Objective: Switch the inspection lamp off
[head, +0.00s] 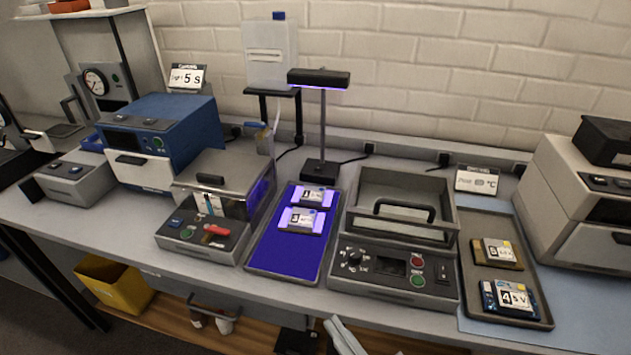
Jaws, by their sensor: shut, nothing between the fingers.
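The inspection lamp (320,78) stands at the back of the bench, with a black bar head on a thin grey post and a dark base (320,172). A violet strip glows under its head, so the lamp is lit. Violet light falls on the tray (282,262) in front, where two labelled modules lie. No switch on the lamp can be made out. My gripper (337,322) shows only as pale grey fingers at the bottom edge, by the bench front, well short of the lamp. The fingers are close together and hold nothing visible; the rest is out of frame.
A lidded station (212,205) with a red handle stands left of the tray. A station with a knob and buttons (395,250) stands right of it. A tray with two more modules (540,310) lies farther right. A blue machine (165,135) stands at the left.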

